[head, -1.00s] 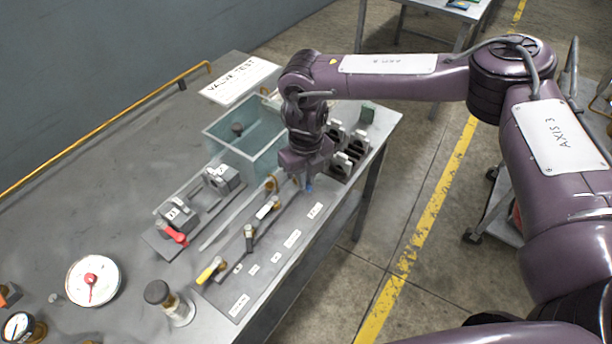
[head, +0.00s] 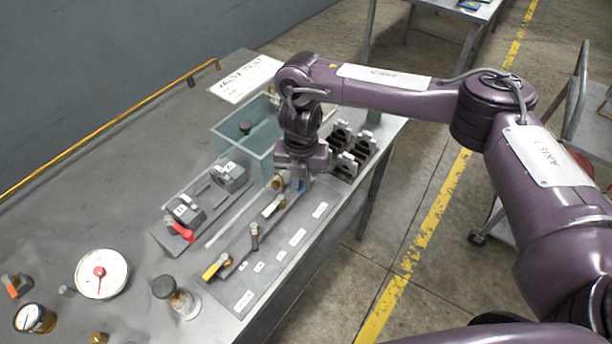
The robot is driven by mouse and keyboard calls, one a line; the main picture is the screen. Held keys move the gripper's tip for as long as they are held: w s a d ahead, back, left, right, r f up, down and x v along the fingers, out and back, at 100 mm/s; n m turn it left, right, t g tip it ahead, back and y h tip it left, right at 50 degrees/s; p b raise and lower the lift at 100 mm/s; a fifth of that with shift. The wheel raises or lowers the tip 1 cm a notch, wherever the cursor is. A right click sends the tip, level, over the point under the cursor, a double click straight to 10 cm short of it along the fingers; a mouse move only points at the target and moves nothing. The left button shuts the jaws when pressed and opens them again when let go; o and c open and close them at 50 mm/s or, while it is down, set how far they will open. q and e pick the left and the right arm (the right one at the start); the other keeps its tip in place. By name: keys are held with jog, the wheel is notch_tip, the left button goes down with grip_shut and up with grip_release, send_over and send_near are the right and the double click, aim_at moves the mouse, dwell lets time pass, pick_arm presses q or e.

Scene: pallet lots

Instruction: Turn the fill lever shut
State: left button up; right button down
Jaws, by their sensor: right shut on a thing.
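A flat valve panel (head: 248,283) lies along the bench's front edge with a row of levers and small labels too small to read. It bears a yellow lever (head: 216,266), a dark lever (head: 254,237), a white lever (head: 273,207) and a blue-ended lever (head: 301,187) at the far end. My right gripper (head: 299,184) points down at that far end and is shut on the blue-ended lever. Its fingers and wrist hide most of this lever; brass fitting shows just to its left. My left gripper is out of view.
A clear open tank (head: 226,137) stands just behind my right gripper. Dark blocks (head: 346,167) stand close on its right. A red-handled block (head: 181,231), a round gauge (head: 102,274) and a glass-bodied fitting (head: 180,298) stand to the left. The bench's middle left is clear.

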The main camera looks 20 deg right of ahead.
jog(key=m, duration=0.2)
jog(key=a+p, duration=0.1)
jog(key=shift+w+r+m, duration=0.2)
jog(key=shift+w+m, duration=0.05)
jog(key=shift+m, duration=0.15)
jog(key=shift+w+a+m+p, duration=0.2)
jog(key=shift+m+p, duration=0.15)
jog(key=shift+m, duration=0.35)
jog(key=shift+w+a+m+p, duration=0.1)
jog(key=shift+w+m+p, duration=0.15)
jog(key=shift+m, duration=0.45)
jog(key=c, duration=1.5)
grip_release()
jog(key=shift+o, duration=0.2)
jog(key=shift+s+f, duration=0.1)
jog(key=shift+s, duration=0.05)
jog(key=shift+f, duration=0.1)
